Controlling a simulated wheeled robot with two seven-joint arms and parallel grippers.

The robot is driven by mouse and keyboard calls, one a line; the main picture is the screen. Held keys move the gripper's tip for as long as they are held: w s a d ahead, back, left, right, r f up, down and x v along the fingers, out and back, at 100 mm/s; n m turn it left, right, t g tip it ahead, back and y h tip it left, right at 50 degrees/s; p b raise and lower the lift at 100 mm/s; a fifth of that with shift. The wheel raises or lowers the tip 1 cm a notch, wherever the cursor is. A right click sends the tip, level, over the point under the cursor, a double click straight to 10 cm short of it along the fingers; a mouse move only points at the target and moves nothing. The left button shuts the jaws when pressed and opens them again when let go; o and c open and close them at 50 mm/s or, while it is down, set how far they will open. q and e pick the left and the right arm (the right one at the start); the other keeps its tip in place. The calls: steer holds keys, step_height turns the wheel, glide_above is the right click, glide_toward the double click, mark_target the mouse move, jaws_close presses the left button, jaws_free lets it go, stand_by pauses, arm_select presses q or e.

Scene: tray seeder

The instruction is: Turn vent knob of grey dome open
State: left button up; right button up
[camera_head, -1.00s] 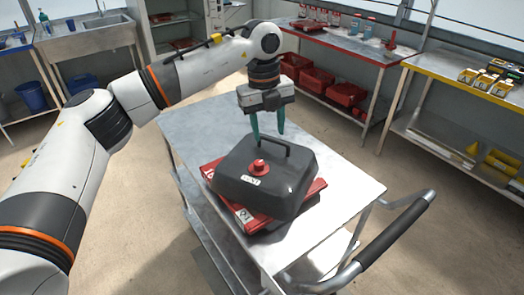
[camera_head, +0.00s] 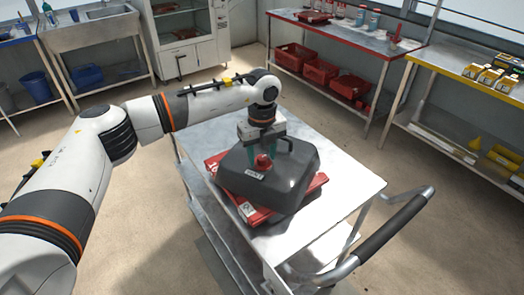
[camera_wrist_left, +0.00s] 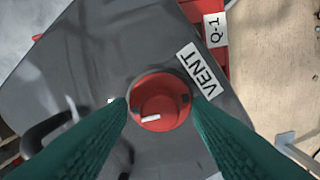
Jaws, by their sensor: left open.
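The grey dome (camera_head: 285,185) sits on a red tray (camera_head: 249,212) on the metal cart. Its red vent knob (camera_head: 263,161) is on top, beside a white VENT label (camera_wrist_left: 202,70). In the left wrist view the knob (camera_wrist_left: 160,101) is round with a raised grip and a white mark pointing to the lower left. My left gripper (camera_head: 262,155) is open above the dome, pointing down. Its two green fingers (camera_wrist_left: 161,118) stand on either side of the knob; whether they touch it I cannot tell. The dome's black handle (camera_head: 285,143) is behind the gripper. My right gripper is out of view.
The cart top (camera_head: 345,185) is bare to the right of the dome. A cart push handle (camera_head: 395,235) stands at the front right. A red-edged bench (camera_head: 340,40) and a yellow-edged bench (camera_head: 460,75) stand behind.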

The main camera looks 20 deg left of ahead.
arm_select(q)
steer(key=c, duration=1)
steer(key=shift+f+m, duration=0.1)
steer(key=shift+m, duration=0.2)
steer(key=shift+m+b, duration=0.85)
steer(key=shift+m, duration=0.35)
steer(key=m+b, duration=0.1)
steer(key=m, duration=0.2)
steer(key=shift+m+b, duration=0.3)
steer(key=shift+m, duration=0.1)
steer(key=m+b, duration=0.1)
steer(key=m, duration=0.3)
steer(key=shift+m+b, duration=0.4)
steer(key=shift+m, duration=0.9)
